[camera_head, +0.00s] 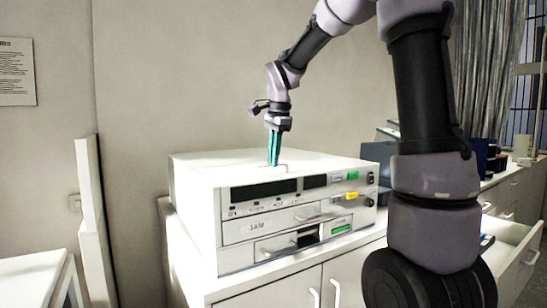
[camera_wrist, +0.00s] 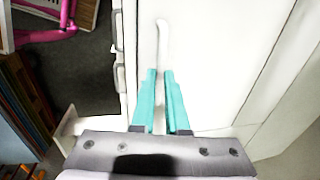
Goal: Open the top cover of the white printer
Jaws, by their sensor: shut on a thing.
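The white printer (camera_head: 212,240) is a boxy unit on a white cabinet in the head view, with dark display strips and drawers on its front. Its top cover (camera_head: 215,163) looks flat and closed. My gripper (camera_head: 273,162) points down onto the top, with its teal fingers near the middle of the cover. In the wrist view, my gripper (camera_wrist: 160,73) is closed on a slim white handle (camera_wrist: 163,38) that runs between the fingertips and beyond them. The part of the handle between the fingers is partly hidden.
The white cabinet (camera_head: 288,288) stands under the printer. An open drawer (camera_head: 515,262) juts out at the right. Dark boxes (camera_head: 482,155) stand on the counter behind. In the wrist view, a pink frame (camera_wrist: 50,30) shows at the upper left. The wall is behind the printer.

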